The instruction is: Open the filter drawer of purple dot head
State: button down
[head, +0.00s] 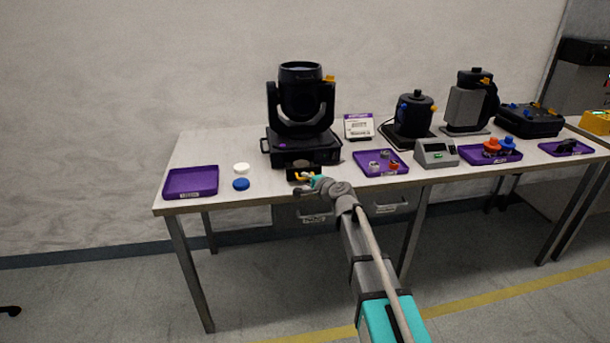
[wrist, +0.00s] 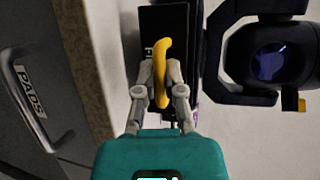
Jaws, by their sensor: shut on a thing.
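The purple dot head is a black moving-head light (head: 302,105) on the table, with a purple dot (head: 282,146) on its base. It also shows sideways in the wrist view (wrist: 235,60). The filter drawer (head: 303,171) is a dark block low at the base's front, with a yellow handle (wrist: 161,62). My gripper (head: 308,180) is at the table's front edge, shut on this handle; in the wrist view the fingers (wrist: 160,82) stand on either side of it. I cannot tell how far the drawer is out.
The table (head: 225,195) holds a purple tray (head: 191,182) and white (head: 241,168) and blue (head: 241,184) caps at left. A purple tray with small parts (head: 381,163) and a grey meter (head: 436,152) stand at right. A drawer marked PADS (wrist: 30,95) hangs below the tabletop.

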jog(key=c, duration=0.7)
grip_release()
